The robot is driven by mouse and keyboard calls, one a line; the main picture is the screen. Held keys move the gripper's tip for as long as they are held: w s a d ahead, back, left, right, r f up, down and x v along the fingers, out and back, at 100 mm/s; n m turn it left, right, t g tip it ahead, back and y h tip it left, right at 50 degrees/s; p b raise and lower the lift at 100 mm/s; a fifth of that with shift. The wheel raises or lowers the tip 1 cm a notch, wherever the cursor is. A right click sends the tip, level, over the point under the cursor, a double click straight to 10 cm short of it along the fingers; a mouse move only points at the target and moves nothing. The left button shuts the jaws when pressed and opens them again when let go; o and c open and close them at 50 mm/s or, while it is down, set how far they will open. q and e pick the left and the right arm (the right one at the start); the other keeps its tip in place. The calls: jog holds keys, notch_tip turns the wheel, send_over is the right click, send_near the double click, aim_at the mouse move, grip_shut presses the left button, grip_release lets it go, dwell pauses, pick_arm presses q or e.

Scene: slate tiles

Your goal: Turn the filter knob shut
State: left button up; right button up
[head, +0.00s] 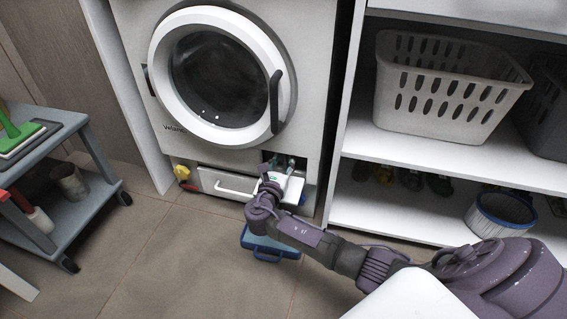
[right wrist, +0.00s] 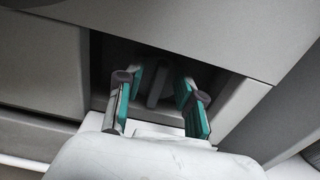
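The filter knob (right wrist: 156,88) shows in the right wrist view as a grey upright grip inside a dark recess. In the head view it is hidden behind my gripper. My right gripper (right wrist: 160,84) is open, with one teal-padded finger on each side of the knob. Small gaps show between the pads and the knob; I cannot tell whether anything touches. In the head view my right gripper (head: 283,164) reaches into the filter opening at the lower right of the washing machine (head: 135,75). My left gripper is not in view.
A blue tray (head: 262,254) lies on the floor below the opening, partly under my arm. A drawer (head: 212,180) sits left of the opening. White shelves (head: 400,150) stand at the right, a grey-blue cart (head: 85,205) at the left. The middle floor is clear.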

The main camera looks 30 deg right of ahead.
grip_shut()
